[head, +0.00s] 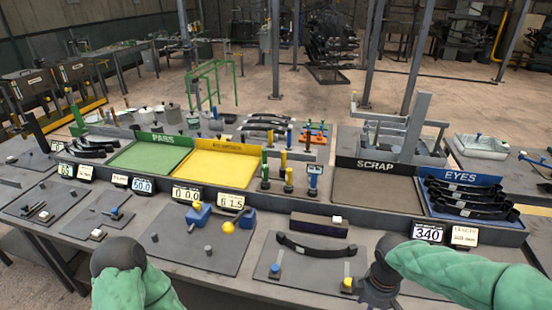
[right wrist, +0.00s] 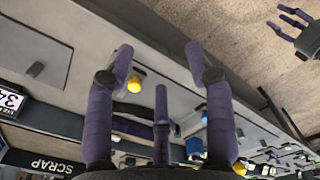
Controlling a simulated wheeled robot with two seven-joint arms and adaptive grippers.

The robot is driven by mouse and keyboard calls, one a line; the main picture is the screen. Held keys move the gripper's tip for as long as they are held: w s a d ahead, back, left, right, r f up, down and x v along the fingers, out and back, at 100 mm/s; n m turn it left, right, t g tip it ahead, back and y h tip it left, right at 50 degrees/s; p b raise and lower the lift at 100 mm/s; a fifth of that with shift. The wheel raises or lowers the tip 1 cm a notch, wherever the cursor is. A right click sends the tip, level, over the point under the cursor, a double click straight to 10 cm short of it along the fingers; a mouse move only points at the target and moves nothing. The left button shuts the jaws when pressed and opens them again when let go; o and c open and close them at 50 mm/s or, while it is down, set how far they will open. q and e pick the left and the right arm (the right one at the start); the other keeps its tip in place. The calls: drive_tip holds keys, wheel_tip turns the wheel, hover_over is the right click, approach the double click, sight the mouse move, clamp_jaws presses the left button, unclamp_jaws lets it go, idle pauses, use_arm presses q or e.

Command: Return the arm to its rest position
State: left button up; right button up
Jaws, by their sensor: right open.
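My right arm, in a green sleeve, comes in from the right in the head view. Its dark gripper (head: 376,284) is over the front edge of the bench, close to a yellow-topped peg (head: 347,284). In the right wrist view the right gripper (right wrist: 160,68) has its purple fingers spread with nothing between them. My left arm's dark wrist end (head: 118,256) is at the bottom left of the head view, its fingers hidden there. The left gripper (right wrist: 292,20) shows at the top right of the right wrist view, fingers apart and empty.
A dark curved spring (head: 316,246) lies on a grey mat beside the right gripper. Behind are the green PASS tray (head: 150,157), yellow tray (head: 218,165), SCRAP bay (head: 376,192) and EYES rack (head: 461,180) holding several springs. Floor shows in front of the bench.

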drive_tip(key=a+f+m+y, duration=0.25)
drive_tip(key=a+f, duration=0.25)
drive_tip(key=f, duration=0.4)
drive_tip(key=a+f+m+y, duration=0.1)
drive_tip(key=a+f+m, duration=0.25)
drive_tip(key=f, duration=0.45)
use_arm(q)
drive_tip(key=shift+w+f+b, duration=0.2)
drive_tip(key=shift+f+b, duration=0.65)
drive_tip(key=shift+f, duration=0.05)
use_arm(e)
drive_tip(key=s+a+f+m, duration=0.2)
drive_tip(key=s+f+m, duration=0.1)
drive_tip(key=f, duration=0.4)
drive_tip(key=s+a+f+m, duration=0.3)
drive_tip(key=s+f+m, duration=0.1)
drive_tip(key=s+f, duration=0.2)
drive_tip(key=shift+a+f, duration=0.25)
drive_tip(key=shift+f, duration=0.45)
